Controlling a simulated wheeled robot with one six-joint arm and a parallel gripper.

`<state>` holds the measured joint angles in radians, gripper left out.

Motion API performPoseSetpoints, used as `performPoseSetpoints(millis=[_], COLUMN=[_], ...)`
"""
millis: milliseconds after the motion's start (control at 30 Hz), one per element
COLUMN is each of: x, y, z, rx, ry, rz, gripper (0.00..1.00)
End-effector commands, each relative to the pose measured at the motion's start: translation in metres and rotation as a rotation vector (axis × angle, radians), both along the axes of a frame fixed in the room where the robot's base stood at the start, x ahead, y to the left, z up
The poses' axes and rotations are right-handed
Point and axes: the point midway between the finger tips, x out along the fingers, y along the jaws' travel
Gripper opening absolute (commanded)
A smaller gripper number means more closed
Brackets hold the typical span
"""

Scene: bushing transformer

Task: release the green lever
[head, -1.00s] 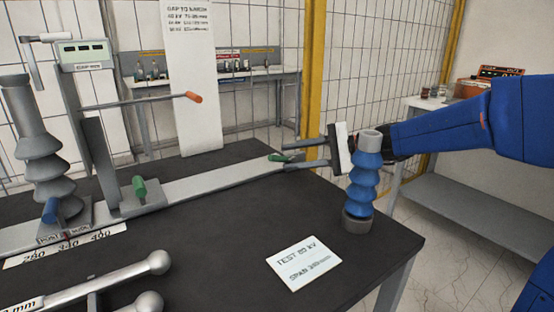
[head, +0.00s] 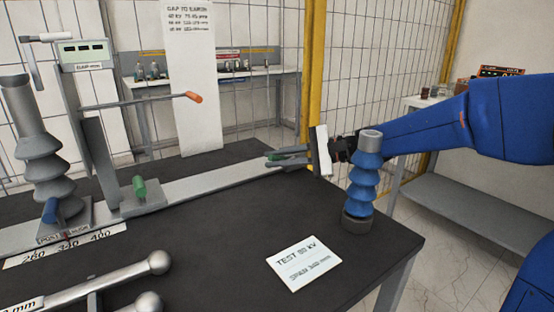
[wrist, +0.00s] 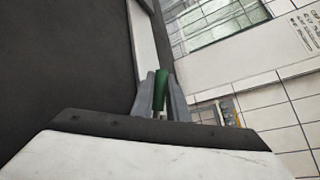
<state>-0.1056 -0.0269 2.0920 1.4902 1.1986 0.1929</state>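A green lever (head: 279,157) sits at the far end of the grey rail (head: 222,180), largely covered by my gripper's fingers in the head view. My gripper (head: 270,157) reaches it from the right. In the wrist view the green lever (wrist: 161,90) stands between the two grey fingers of my gripper (wrist: 160,76), which are close against its sides, so the gripper looks shut on it. A second green lever (head: 140,188) stands upright on a grey carriage on the rail, at left, away from my gripper.
A blue ribbed insulator (head: 365,182) stands at the table's right, in front of my wrist. A white card (head: 304,261) and ball-ended rods (head: 125,275) lie in front. The dark table's middle is clear.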

Motion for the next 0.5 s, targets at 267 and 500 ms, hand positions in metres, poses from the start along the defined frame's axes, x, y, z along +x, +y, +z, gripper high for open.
performPoseSetpoints(millis=[267,500], x=[0.0001,0.0022], y=[-0.0007,-0.0038], z=[0.0007,0.0064], rx=[0.016,0.108], ry=[0.012,0.074], rz=[0.0,-0.001], gripper=[0.0,0.0])
